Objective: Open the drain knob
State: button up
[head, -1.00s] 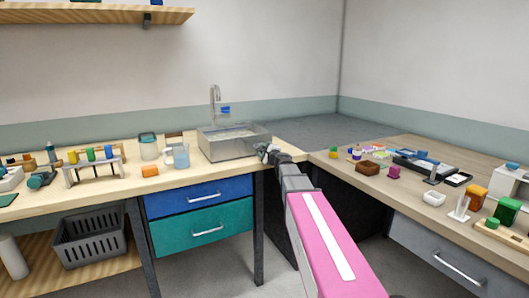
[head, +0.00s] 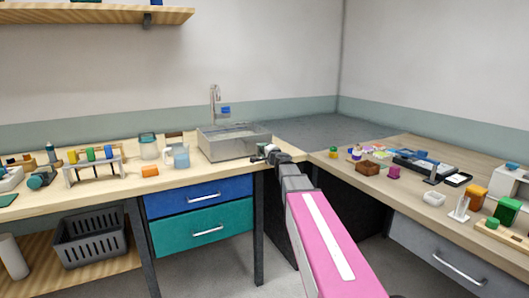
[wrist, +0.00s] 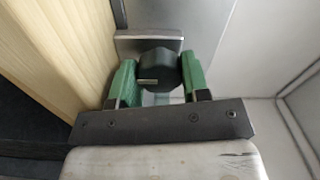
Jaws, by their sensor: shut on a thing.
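A dark round drain knob (wrist: 158,68) with a light marking line sits in front of a grey metal plate (wrist: 148,42) in the wrist view. My gripper (wrist: 158,76) has green fingers, one on each side of the knob, and is shut on it. The marking line lies about level in that picture. In the head view, my gripper (head: 262,155) is at the lower right corner of the metal sink (head: 228,147). The knob is too small and covered to make out clearly there.
A faucet (head: 214,105) stands behind the sink. A glass beaker (head: 181,156) and an orange block (head: 150,171) are left of the sink on the wooden bench (head: 120,190). Several small items lie on the right bench (head: 345,170).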

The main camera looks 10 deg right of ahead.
dwell(0.4)
jog(key=o, duration=0.9)
